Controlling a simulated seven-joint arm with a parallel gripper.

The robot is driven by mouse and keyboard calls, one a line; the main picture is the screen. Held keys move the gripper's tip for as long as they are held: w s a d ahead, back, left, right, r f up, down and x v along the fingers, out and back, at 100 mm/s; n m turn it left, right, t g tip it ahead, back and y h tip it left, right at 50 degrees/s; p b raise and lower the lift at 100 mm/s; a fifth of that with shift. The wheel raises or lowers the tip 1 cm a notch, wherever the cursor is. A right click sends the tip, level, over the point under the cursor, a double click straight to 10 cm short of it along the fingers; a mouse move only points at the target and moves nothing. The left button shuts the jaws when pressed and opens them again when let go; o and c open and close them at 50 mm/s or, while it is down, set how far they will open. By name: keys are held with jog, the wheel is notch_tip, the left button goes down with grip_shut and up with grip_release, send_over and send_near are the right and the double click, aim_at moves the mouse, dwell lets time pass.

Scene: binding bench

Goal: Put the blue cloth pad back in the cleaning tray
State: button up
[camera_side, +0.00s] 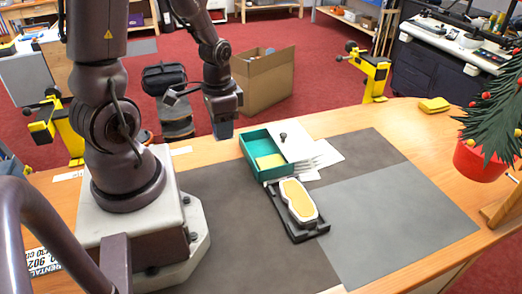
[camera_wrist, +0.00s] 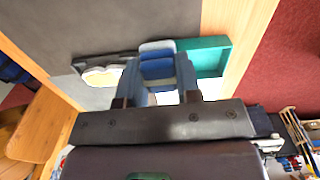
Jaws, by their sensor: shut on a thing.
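The blue cloth pad (camera_wrist: 157,67) shows in the wrist view, blue with a pale band, held between the two fingers of my gripper (camera_wrist: 158,84). In the side view my gripper (camera_side: 222,130) points down, left of and above the teal tray; I cannot make out the pad there.
A black tray (camera_side: 309,233) holding a white oval thing with a yellow top (camera_side: 298,199) lies just in front of the teal tray. A white panel with a black knob (camera_side: 289,141) and white sheets (camera_side: 325,158) lie beside it. The grey mat (camera_side: 395,210) is clear at right.

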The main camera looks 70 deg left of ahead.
jog(key=shift+w+a+f, duration=0.1)
jog(key=shift+w, duration=0.15)
jog(key=w+a+f, duration=0.4)
jog(key=w+a, duration=0.1)
jog(key=w, duration=0.3)
send_over(261, 150)
jog(key=f, duration=0.5)
jog(key=shift+s+d, duration=0.3)
jog(key=shift+s, duration=0.05)
jog(key=shift+w+a+f, duration=0.1)
jog(key=shift+f, duration=0.05)
jog(key=shift+w+a+f, duration=0.1)
jog(key=shift+w+f, duration=0.1)
jog(key=shift+f, duration=1.55)
jog(key=shift+f, duration=0.15)
jog(key=o, duration=0.9)
